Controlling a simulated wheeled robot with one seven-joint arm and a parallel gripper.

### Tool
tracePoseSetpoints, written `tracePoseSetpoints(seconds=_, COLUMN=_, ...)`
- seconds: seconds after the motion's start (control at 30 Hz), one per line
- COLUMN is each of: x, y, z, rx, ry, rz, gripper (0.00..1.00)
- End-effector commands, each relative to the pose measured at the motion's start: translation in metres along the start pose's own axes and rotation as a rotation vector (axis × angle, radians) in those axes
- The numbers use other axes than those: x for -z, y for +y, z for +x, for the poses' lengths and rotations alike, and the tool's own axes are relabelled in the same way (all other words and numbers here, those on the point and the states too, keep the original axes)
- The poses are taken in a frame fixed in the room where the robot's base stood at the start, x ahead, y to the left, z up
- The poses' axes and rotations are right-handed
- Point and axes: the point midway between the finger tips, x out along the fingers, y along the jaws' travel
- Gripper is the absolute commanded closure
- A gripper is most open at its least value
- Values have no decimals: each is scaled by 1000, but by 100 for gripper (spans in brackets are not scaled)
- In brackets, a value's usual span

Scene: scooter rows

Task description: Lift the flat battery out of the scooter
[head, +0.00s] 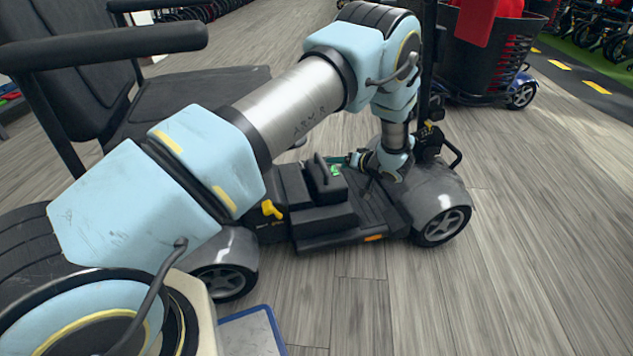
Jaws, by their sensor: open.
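The scooter (385,212) stands side-on in the middle of the head view, with grey fenders and a low black deck. Black box-shaped parts sit on its deck. One of them, a block with a raised handle and a small green patch, looks like the battery (326,187); whether it is the flat one I cannot tell. My gripper (357,160) is open, low over the deck just right of the handle. Its fingers are small and partly hidden, and I cannot tell whether they touch anything. A yellow lever (271,209) shows at the scooter's left part.
The scooter's seat (190,100) with its armrest (105,45) stands at upper left. A black basket (490,50) with red contents is on another scooter behind. A blue-edged grey surface (250,333) lies at the bottom. The wood floor (540,240) at right is clear.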

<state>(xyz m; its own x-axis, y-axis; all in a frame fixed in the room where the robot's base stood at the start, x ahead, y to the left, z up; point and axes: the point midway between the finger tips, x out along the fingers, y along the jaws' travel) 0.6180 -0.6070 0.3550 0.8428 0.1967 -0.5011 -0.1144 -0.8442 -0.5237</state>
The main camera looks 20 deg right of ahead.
Motion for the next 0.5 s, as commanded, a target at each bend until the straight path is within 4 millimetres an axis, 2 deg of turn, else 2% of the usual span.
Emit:
tracePoseSetpoints(seconds=0.17, x=-3, y=1, z=16, rx=4, ry=-1, rz=1, gripper=42)
tracePoseSetpoints(seconds=0.4, x=-3, y=1, z=52, rx=2, ry=-1, rz=1, gripper=42)
tracePoseSetpoints(seconds=0.5, x=-2, y=1, z=58, rx=3, ry=0, rz=1, gripper=42)
